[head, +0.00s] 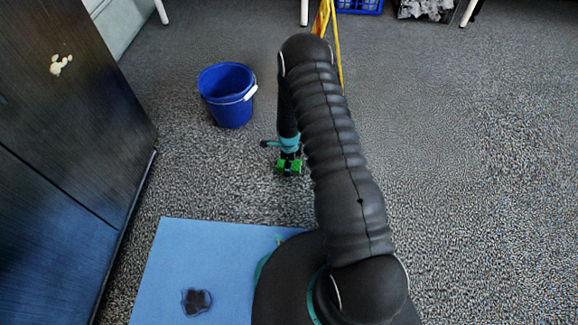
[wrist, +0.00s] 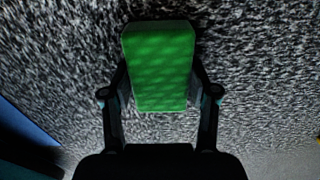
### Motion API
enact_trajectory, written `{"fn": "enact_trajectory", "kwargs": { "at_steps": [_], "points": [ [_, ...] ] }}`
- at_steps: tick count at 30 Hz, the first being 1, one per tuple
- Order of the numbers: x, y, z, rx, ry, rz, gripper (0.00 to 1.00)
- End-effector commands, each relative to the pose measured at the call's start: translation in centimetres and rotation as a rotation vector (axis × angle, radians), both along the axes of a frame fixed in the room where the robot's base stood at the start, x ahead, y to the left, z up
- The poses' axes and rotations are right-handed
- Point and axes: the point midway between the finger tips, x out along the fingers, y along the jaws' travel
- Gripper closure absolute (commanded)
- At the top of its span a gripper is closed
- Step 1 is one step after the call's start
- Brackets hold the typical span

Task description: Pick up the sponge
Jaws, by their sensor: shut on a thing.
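The green sponge (wrist: 159,65) is a rectangular block held between the two fingers of my gripper (wrist: 160,95) in the wrist view. The fingers press on its left and right sides, and grey carpet shows behind it. In the head view my gripper (head: 289,160) points down with the green sponge (head: 289,168) at its tip. My arm hides part of the area to the right of it. I cannot tell for sure whether the sponge touches the floor.
A blue bucket (head: 228,97) with a white handle stands behind and left of my gripper. A dark cabinet (head: 60,130) is at the left. A yellow floor sign (head: 337,45) is partly hidden by my arm. The carpet on the right is clear.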

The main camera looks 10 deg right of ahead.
Motion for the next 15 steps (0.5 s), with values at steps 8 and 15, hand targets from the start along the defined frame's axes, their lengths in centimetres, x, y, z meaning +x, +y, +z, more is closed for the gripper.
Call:
{"fn": "enact_trajectory", "kwargs": {
  "at_steps": [8, 15],
  "points": [
    [0.0, 0.0, 0.1, 0.0, 0.0, 0.0, 0.62],
    [0.0, 0.0, 1.8, 0.0, -0.001, 0.0, 0.62]
  ]
}}
